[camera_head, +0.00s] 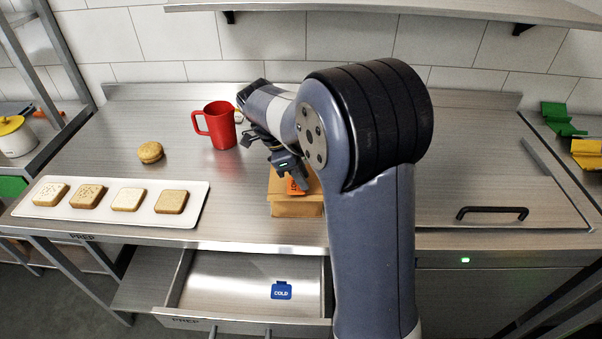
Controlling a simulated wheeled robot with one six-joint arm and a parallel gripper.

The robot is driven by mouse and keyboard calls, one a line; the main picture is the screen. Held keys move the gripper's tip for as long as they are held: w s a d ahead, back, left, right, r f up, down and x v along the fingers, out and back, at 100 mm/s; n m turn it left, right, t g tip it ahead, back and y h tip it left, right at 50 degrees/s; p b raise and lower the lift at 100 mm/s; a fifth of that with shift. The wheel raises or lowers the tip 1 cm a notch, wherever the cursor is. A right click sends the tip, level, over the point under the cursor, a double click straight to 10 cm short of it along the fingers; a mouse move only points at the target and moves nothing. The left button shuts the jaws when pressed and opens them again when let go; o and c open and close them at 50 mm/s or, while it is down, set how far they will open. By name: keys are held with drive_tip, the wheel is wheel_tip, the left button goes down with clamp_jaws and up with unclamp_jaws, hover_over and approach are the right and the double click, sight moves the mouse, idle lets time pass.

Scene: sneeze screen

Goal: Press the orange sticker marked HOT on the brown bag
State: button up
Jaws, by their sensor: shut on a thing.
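The orange sticker (296,187) is at the tip of my gripper (288,172), over the top of the brown bag. The gripper is shut on the sticker, and its fingers partly hide it. Its lettering is too small to read. The brown bag (297,209) lies on the steel counter below, with its front face in view. I cannot tell whether the sticker touches the bag. My arm hides the bag's right side.
A red mug (219,126) and a round bun (150,152) stand to the left. A white tray (187,216) holds several bread slices. An open drawer (225,292) below the counter holds a blue COLD sticker (281,290). A shelf (400,11) hangs above.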

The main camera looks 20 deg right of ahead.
drive_tip(key=shift+f+b, duration=0.55)
drive_tip(key=shift+f, duration=0.25)
drive_tip(key=o, duration=1)
drive_tip(key=shift+r, duration=0.1)
drive_tip(key=v, duration=1)
drive_tip(key=shift+a+r+b, duration=0.15)
drive_tip(key=shift+r+b, duration=0.15)
